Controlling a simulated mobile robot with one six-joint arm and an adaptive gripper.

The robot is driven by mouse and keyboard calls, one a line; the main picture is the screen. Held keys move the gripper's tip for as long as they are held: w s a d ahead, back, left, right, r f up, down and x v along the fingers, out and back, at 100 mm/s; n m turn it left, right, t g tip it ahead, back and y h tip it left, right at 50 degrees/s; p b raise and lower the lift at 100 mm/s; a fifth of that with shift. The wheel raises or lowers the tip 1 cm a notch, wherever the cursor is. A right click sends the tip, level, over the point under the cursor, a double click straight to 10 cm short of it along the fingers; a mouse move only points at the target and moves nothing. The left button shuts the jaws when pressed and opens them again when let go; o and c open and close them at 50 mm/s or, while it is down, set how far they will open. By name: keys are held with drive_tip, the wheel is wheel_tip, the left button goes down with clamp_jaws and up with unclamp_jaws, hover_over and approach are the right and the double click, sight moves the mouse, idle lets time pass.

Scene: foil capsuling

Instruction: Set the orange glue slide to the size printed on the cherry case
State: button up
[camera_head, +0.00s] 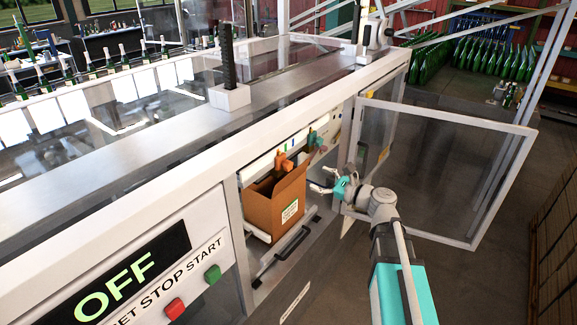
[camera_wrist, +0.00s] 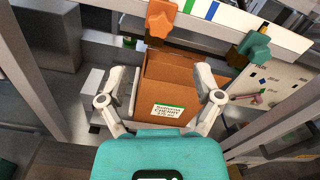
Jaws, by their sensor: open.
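The orange glue slide (camera_wrist: 160,18) is a knob on a white rail at the top of the wrist view; it also shows in the head view (camera_head: 283,162) above the case. The cherry case (camera_wrist: 185,65) is an open brown carton inside the machine bay (camera_head: 272,205). Its white and green label (camera_wrist: 168,112) reads something like "CHERRY"; the size line is too small to read. My gripper (camera_wrist: 162,82) is open and empty, its fingers framing the case in the wrist view. In the head view my gripper (camera_head: 322,180) is right of the case, apart from the orange slide.
A teal slide (camera_wrist: 253,46) sits farther right on the rail (camera_wrist: 275,28), which has green and blue marks. A clear framed door (camera_head: 440,165) stands open right of my arm. The machine's panel shows OFF (camera_head: 115,287) above red and green buttons.

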sight(291, 166)
drive_tip(key=x, duration=1.1)
drive_tip(key=shift+w+a, duration=0.2)
drive_tip(key=shift+a, duration=0.1)
drive_tip(key=shift+c, duration=0.2)
clamp_jaws()
